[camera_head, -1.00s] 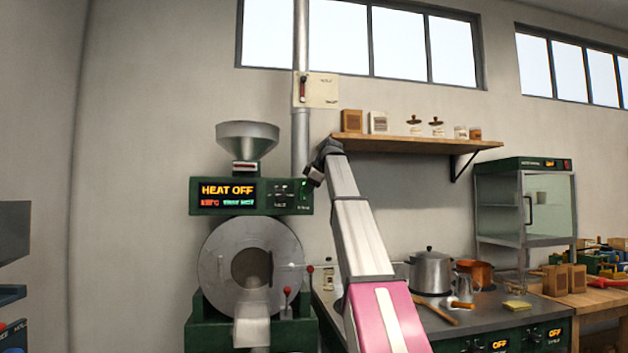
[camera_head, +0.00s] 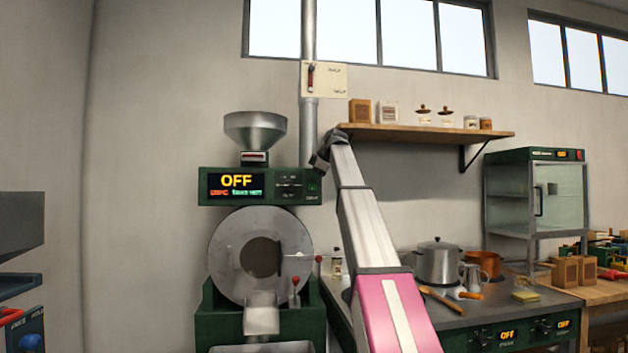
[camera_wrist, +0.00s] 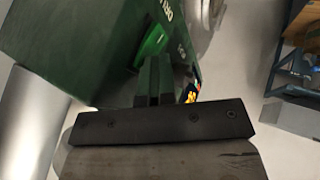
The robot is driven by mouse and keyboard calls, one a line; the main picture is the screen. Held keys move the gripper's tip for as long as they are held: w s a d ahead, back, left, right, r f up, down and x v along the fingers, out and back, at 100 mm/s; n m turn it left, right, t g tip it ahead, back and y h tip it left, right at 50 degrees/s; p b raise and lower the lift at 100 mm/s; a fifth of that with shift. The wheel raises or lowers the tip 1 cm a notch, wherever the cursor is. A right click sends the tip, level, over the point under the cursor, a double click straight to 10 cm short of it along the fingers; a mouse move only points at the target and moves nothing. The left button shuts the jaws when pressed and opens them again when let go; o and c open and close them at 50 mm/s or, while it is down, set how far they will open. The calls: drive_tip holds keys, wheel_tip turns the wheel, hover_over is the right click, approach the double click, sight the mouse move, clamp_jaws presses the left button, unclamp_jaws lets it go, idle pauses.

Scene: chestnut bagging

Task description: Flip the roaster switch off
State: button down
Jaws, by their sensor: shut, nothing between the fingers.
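The green roaster (camera_head: 216,317) stands at centre left in the head view. Its control panel (camera_head: 290,199) has a display (camera_head: 236,182) reading "OFF" in yellow. The switch area (camera_head: 312,188) is at the panel's right end; its lever position is too small to tell. My gripper (camera_head: 318,163) is just above that end, seen from behind, with fingertips unclear. In the wrist view, my gripper's dark fingers (camera_wrist: 153,66) are together and empty. They point at a green raised part (camera_wrist: 152,45) on the panel's lettered face (camera_wrist: 171,28); contact cannot be told.
A metal hopper (camera_head: 254,130) tops the roaster, with a vertical pipe (camera_head: 308,130) behind. A wooden shelf (camera_head: 430,131) with boxes and jars lies right of my gripper. Pots (camera_head: 438,264) stand on the stove counter below.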

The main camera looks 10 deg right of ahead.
drive_tip(key=shift+w, duration=0.1)
drive_tip(key=shift+r, duration=0.85)
